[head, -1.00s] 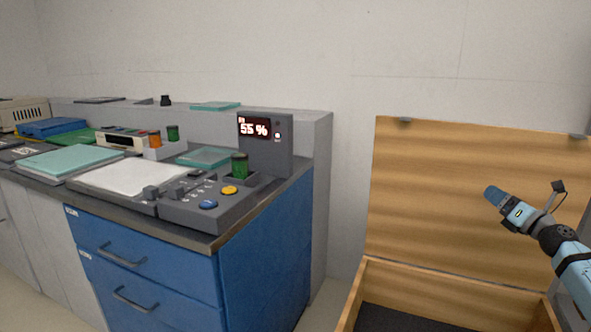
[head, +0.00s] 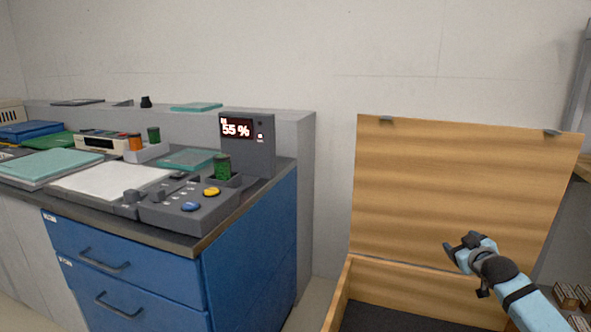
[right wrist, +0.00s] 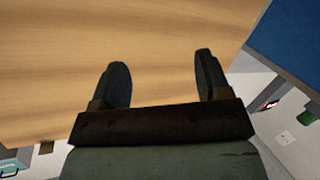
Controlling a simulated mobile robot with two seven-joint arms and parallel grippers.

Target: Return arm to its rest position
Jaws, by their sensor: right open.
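My right gripper (head: 461,247) is in the head view at the lower right, in front of the raised wooden lid of an open box. In the right wrist view its two dark fingers (right wrist: 162,82) stand apart with nothing between them, and wood grain fills most of the view beyond them. My left gripper is not in view.
The wooden box (head: 425,272) stands open, its lid (head: 440,180) upright. Left of it is a blue drawer cabinet (head: 250,255) with a control panel, a display (head: 247,145) reading 55 % and a green cylinder (head: 222,167). Small boxes (head: 572,296) sit at far right.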

